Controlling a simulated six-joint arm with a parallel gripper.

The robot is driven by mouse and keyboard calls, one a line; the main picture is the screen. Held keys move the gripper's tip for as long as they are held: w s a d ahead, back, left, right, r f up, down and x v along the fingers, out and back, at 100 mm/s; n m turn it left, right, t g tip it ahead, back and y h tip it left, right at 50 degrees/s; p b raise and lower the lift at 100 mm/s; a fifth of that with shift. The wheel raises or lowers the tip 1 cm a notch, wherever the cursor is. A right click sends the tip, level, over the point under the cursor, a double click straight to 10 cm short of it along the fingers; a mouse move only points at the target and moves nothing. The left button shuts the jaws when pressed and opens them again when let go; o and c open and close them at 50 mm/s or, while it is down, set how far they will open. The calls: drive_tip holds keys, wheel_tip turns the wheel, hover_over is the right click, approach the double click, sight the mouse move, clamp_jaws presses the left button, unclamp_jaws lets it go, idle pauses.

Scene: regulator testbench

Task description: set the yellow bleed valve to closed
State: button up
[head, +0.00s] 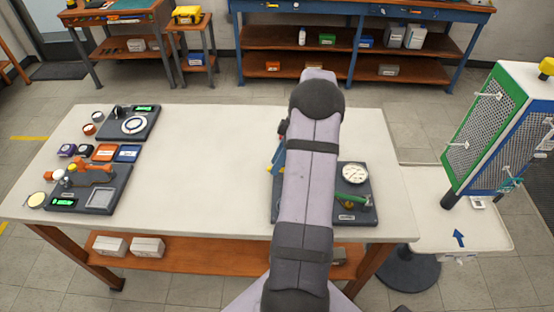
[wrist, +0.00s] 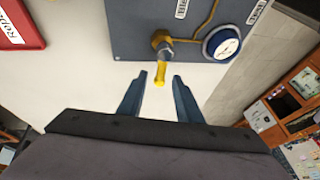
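The yellow bleed valve (wrist: 161,72) is a lever on a brass fitting (wrist: 161,40) at the edge of a dark grey panel in the wrist view. The lever sticks out past the panel edge towards my gripper (wrist: 160,76). My gripper's two blue fingers are apart, one on each side of the lever's free end, with a visible gap on both sides. In the head view my arm covers the valve and most of the regulator board (head: 355,215).
The board also carries a white gauge (head: 354,173) and a green handle (head: 352,199). A red labelled tray (wrist: 18,25) lies nearby. The middle of the white table (head: 200,180) is clear.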

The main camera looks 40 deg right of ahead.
drive_tip(key=shift+a+f, duration=0.1)
drive_tip(key=shift+f, duration=0.15)
clamp_jaws()
